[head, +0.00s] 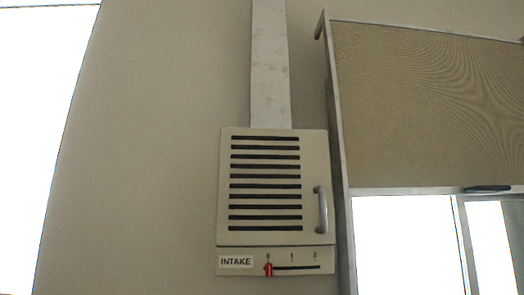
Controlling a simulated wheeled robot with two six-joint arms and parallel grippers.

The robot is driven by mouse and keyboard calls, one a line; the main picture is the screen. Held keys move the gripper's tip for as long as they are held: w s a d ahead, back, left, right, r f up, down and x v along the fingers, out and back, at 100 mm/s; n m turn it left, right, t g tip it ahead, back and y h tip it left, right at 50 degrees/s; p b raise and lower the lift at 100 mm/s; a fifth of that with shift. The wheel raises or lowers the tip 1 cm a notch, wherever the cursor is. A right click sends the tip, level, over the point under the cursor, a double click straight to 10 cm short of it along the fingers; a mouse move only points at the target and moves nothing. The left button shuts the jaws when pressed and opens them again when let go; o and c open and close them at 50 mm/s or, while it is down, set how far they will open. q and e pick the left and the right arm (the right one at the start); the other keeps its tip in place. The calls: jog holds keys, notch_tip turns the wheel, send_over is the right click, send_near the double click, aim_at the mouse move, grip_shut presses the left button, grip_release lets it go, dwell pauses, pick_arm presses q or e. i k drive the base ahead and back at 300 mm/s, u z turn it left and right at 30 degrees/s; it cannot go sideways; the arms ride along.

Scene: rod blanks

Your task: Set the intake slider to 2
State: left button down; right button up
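The intake unit (225,190) is a beige wall box with a louvred door and a grey handle (321,209) on the door's right side. Below the door is a strip with an INTAKE label (236,262) and a dark horizontal slot (298,267). The red slider knob (268,270) sits at the slot's left end, under the mark 0. The marks 1 (292,255) and 2 (315,255) are further right. Neither of my grippers is in the head view.
A grey duct (270,65) runs up the wall from the box. To the right is a metal-framed window with a tan blind (420,110) and a dark handle (487,188). A bright panel (40,130) is at the left. The wall (150,150) between is bare.

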aim_at(269, 266)
jog(key=z, duration=0.95)
jog(key=k, duration=0.85)
jog(key=u, duration=0.7)
jog(key=i, duration=1)
